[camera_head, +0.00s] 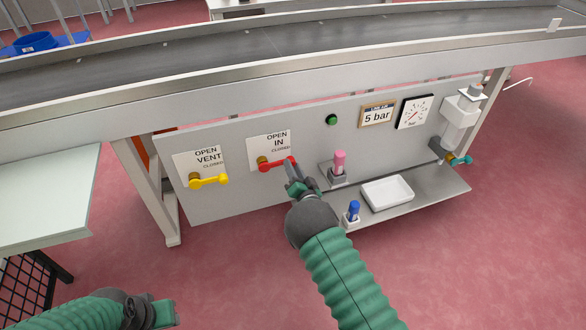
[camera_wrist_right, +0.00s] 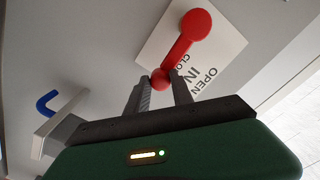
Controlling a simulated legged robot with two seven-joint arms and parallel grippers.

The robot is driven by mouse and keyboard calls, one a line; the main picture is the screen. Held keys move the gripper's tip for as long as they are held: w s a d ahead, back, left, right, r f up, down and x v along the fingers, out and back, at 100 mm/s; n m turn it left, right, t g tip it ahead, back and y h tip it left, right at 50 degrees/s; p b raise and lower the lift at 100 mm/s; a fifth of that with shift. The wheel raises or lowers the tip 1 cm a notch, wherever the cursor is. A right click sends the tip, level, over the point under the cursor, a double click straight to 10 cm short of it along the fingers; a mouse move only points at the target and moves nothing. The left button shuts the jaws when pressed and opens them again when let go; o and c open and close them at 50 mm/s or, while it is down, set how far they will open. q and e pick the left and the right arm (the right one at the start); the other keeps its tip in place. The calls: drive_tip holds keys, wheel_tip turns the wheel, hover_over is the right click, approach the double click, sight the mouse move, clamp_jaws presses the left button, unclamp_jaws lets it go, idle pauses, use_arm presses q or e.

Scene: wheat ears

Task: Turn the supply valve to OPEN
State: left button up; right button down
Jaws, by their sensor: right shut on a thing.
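The supply valve is the red lever (camera_head: 276,164) on the panel plate marked OPEN, IN and CLOSED (camera_head: 268,146). The lever lies roughly level and points right, towards the CLOSED word; OPEN is above its pivot. My right gripper (camera_head: 293,172) is shut on the lever's free end. In the right wrist view the red lever (camera_wrist_right: 180,48) runs from its large round hub to a small ball end between the fingers of the gripper (camera_wrist_right: 163,88). My left gripper (camera_head: 163,312) is low at the left, away from the panel; its fingers are unclear.
A yellow VENT lever (camera_head: 209,181) is left of the red one, pointing right. Right are a pink-topped part (camera_head: 339,162), a blue-topped part (camera_head: 353,210), a white tray (camera_head: 387,193) on a shelf and a gauge (camera_head: 414,113). A conveyor (camera_head: 270,42) runs above.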

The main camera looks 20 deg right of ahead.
drive_tip(key=a+r+n+p, duration=0.8)
drive_tip(key=a+n+p, duration=0.1)
drive_tip(key=n, duration=0.8)
drive_tip(key=shift+s+n+p, duration=0.25)
drive_tip(key=shift+n+p, duration=0.05)
idle(0.4)
drive_tip(key=c, duration=1.2)
unclamp_jaws()
drive_tip(key=shift+o, duration=0.5)
drive_tip(key=shift+r, duration=0.15)
